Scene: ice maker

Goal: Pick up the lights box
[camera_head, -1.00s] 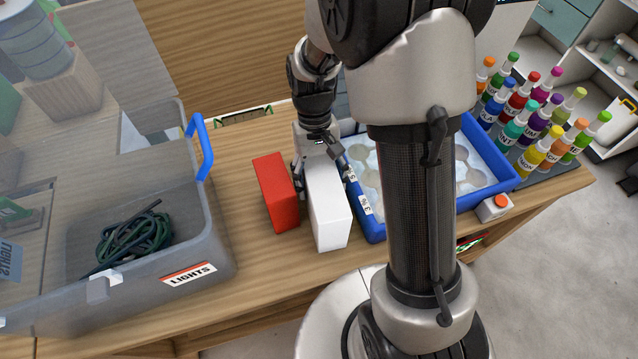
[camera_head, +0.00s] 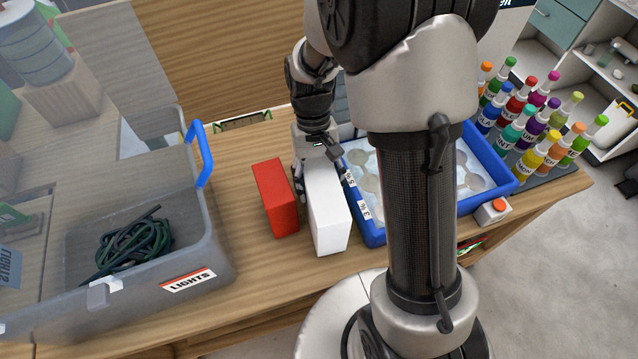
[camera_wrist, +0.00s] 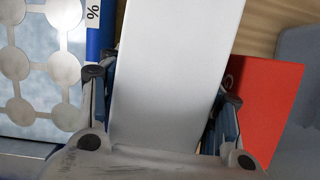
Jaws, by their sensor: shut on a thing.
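The lights box (camera_head: 195,280) is a clear grey bin with a "LIGHTS" label and a blue handle (camera_head: 205,155). It stands on the wooden table at the left in the head view, with a dark green coiled cable (camera_head: 135,245) inside. My gripper (camera_head: 322,172) is away to its right, shut on a white block (camera_head: 328,215). In the wrist view the white block (camera_wrist: 172,75) lies between the two fingers (camera_wrist: 160,110). A red block (camera_head: 275,197) stands just left of the white block, and the red block (camera_wrist: 265,105) shows beside a finger in the wrist view.
A blue-rimmed ice tray (camera_head: 372,228) sits close to the right of the white block. Several coloured bottles (camera_head: 530,125) stand at the right, near a small box with an orange button (camera_head: 493,210). Bare table (camera_head: 265,265) lies between the bin and the blocks.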

